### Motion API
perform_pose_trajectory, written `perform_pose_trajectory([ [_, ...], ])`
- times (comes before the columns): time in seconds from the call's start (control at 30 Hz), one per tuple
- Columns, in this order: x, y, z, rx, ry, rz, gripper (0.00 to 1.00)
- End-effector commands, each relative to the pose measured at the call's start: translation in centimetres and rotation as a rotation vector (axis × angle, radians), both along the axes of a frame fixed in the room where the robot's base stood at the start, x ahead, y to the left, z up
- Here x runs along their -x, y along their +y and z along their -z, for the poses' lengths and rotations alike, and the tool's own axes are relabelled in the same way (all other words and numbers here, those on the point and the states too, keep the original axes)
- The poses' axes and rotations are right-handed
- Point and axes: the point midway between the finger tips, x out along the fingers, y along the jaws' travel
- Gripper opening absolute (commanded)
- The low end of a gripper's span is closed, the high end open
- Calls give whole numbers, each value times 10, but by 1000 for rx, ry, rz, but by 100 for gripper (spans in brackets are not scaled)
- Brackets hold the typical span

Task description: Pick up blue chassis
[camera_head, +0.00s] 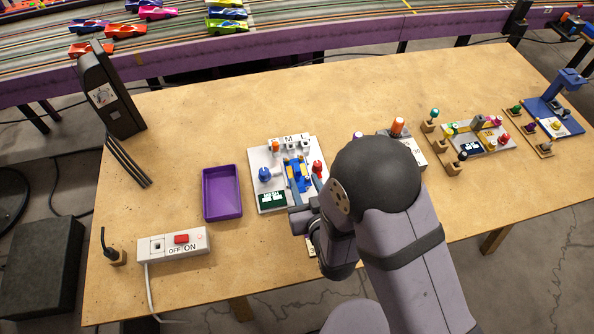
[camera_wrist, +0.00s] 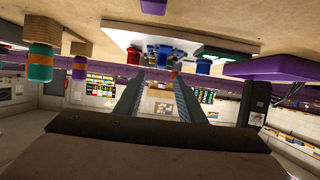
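The blue chassis (camera_head: 299,173), with yellow parts, sits on a white board (camera_head: 262,160) in the middle of the table. My gripper (camera_head: 304,185) is close to the chassis, on its near side. In the wrist view the gripper (camera_wrist: 160,80) is open, its two grey fingers apart with nothing held between them. The chassis also shows in the wrist view (camera_wrist: 163,52), just beyond the fingertips. My arm hides the board's right and near side in the head view, and I cannot tell whether the fingers touch the chassis.
A blue knob (camera_head: 264,174) and a red knob (camera_head: 317,167) stand on the board on either side of the chassis. A purple tray (camera_head: 221,214) lies to the left, and a power strip (camera_head: 172,244) is nearer the front. The table's left rear is mostly clear.

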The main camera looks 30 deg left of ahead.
Motion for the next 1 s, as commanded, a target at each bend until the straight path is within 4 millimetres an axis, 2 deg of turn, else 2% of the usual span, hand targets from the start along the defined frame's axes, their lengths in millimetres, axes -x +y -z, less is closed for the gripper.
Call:
perform_pose_trajectory([
  [0.67, -18, 18, 11, 1, 1, 0, 36],
  [1.0, -39, 42, 26, 1, 2, 1, 36],
])
